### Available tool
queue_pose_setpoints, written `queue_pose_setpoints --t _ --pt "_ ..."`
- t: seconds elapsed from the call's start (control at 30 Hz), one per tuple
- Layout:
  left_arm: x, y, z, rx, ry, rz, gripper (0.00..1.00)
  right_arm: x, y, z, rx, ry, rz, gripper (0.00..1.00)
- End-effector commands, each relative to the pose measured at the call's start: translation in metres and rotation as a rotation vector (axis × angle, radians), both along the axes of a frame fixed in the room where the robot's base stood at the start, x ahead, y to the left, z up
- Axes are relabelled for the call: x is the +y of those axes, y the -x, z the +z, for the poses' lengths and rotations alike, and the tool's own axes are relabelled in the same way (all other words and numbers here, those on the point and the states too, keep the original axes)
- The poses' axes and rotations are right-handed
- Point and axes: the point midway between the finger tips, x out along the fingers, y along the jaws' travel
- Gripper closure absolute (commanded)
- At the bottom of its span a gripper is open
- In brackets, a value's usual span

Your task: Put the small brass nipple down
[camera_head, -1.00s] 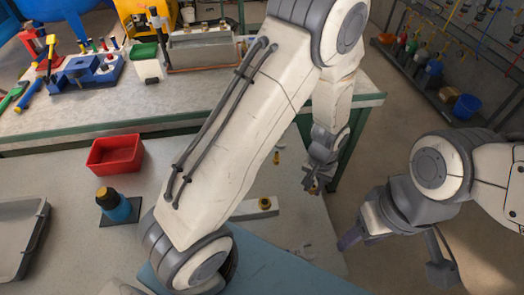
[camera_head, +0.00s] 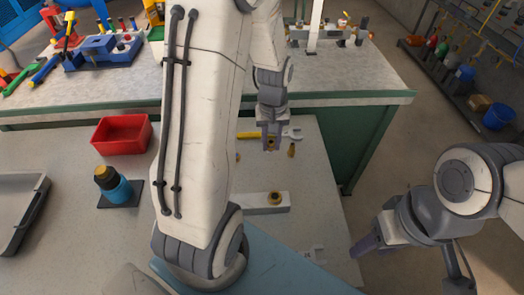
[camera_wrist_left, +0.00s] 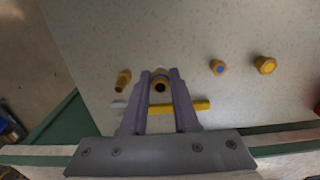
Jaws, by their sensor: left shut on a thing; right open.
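My left gripper (camera_head: 271,143) is shut on the small brass nipple (camera_wrist_left: 160,86), which shows end-on between the fingertips in the left wrist view. In the head view the gripper points down over the far part of the near table (camera_head: 60,155). I cannot tell whether the nipple touches the table. A yellow-handled wrench (camera_wrist_left: 188,107) lies beside the gripper. A brass fitting (camera_wrist_left: 123,80) lies apart, to the left in the wrist view. My right gripper (camera_head: 366,245) is open at the lower right, off the table.
Two more brass pieces, one with a blue centre (camera_wrist_left: 217,67) and one larger (camera_wrist_left: 264,65), lie to the right in the wrist view. A red bin (camera_head: 121,134), a blue bottle (camera_head: 116,187) and a pale block with a brass part (camera_head: 258,202) stand on the table.

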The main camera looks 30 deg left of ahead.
Motion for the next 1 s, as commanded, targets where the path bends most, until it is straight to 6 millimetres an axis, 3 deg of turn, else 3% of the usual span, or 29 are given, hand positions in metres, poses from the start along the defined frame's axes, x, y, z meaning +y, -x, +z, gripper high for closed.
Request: queue_pose_setpoints --t 0.1,0.23,0.53,0.97,1.0 --pt "0.020 0.002 -0.012 0.002 0.000 0.004 1.00 0.000 0.000 0.002 0.000 0.000 0.000 0.50" --pt "0.029 0.002 -0.018 0.000 0.000 0.000 1.00 0.000 0.000 0.003 0.000 0.000 0.000 0.50" --pt "0.030 0.002 -0.055 0.002 0.001 -0.002 1.00 0.000 0.000 0.004 0.000 0.000 0.000 0.50" --pt "0.030 0.001 -0.063 -0.001 0.000 -0.002 1.00 0.000 0.000 0.001 0.000 0.000 0.000 0.50" --pt "0.030 0.001 -0.061 -0.002 0.000 -0.002 0.60 0.000 0.000 0.002 0.000 0.000 0.000 0.50"
